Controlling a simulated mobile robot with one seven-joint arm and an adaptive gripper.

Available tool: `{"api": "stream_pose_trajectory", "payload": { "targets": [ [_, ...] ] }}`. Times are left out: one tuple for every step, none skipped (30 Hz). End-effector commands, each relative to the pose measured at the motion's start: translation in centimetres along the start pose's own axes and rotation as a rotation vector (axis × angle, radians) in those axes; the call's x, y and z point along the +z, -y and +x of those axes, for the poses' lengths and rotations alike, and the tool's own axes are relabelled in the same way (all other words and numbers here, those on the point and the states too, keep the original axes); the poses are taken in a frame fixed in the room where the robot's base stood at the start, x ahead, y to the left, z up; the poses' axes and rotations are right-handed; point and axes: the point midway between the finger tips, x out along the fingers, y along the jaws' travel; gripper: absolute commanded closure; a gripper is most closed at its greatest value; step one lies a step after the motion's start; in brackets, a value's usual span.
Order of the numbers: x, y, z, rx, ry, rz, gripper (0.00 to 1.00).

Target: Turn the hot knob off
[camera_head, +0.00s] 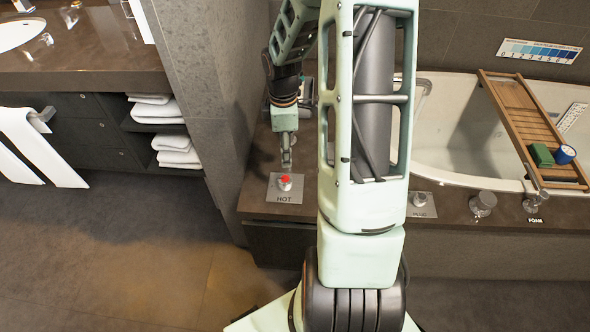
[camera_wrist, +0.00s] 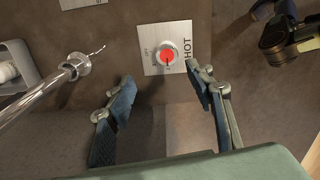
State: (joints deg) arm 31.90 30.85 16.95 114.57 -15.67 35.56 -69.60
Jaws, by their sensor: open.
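The hot knob (camera_head: 284,182) has a red top and sits on a metal plate marked HOT (camera_head: 285,198) on the brown ledge. In the wrist view the red knob (camera_wrist: 167,58) is on its plate (camera_wrist: 183,42), which also bears the word OFF at its left edge. A pointer mark shows on the red top. My gripper (camera_head: 286,160) hangs just behind the knob in the head view. In the wrist view my gripper (camera_wrist: 165,95) is open and empty, its two fingers spread, with the knob ahead of the gap and not between the fingertips.
The bathtub (camera_head: 455,170) is at the right with a wooden tray (camera_head: 515,110) across it. Another plate with a knob (camera_head: 420,200) and a larger knob (camera_head: 483,204) stand along the ledge. A chrome spout (camera_wrist: 75,65) is left of the gripper. A stone wall (camera_head: 205,90) rises left of the ledge.

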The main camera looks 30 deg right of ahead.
Motion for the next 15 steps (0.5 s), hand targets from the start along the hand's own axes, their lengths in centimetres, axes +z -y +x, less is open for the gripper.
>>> {"api": "stream_pose_trajectory", "payload": {
  "targets": [
    [-0.3,0.7,0.6,-0.015,-0.004,-0.024,0.51],
    [-0.4,0.8,0.8,-0.019,-0.005,-0.034,0.51],
    [-0.5,1.0,1.1,-0.023,-0.006,-0.041,0.51],
    [-0.5,1.1,1.4,-0.025,-0.006,-0.044,0.51],
    [-0.5,1.1,1.8,-0.026,-0.006,-0.044,0.51],
    [-0.6,1.1,2.3,-0.026,-0.006,-0.044,0.51],
    [-0.6,1.1,2.8,-0.026,-0.006,-0.043,0.51],
    [-0.6,1.1,3.3,-0.026,-0.006,-0.042,0.51],
    [-0.5,1.2,4.1,-0.027,-0.006,-0.041,0.51],
    [-0.5,1.2,4.7,-0.027,-0.005,-0.04,0.51],
    [-0.5,1.1,5.3,-0.025,-0.006,-0.041,0.51],
    [-0.6,1.2,6.1,-0.027,-0.005,-0.041,0.51],
    [-0.6,1.2,6.7,-0.025,-0.006,-0.041,0.51],
    [-0.6,1.2,7.2,-0.025,-0.006,-0.041,0.51],
    [-0.6,1.2,8.0,-0.026,-0.005,-0.04,0.51]
  ]
}}
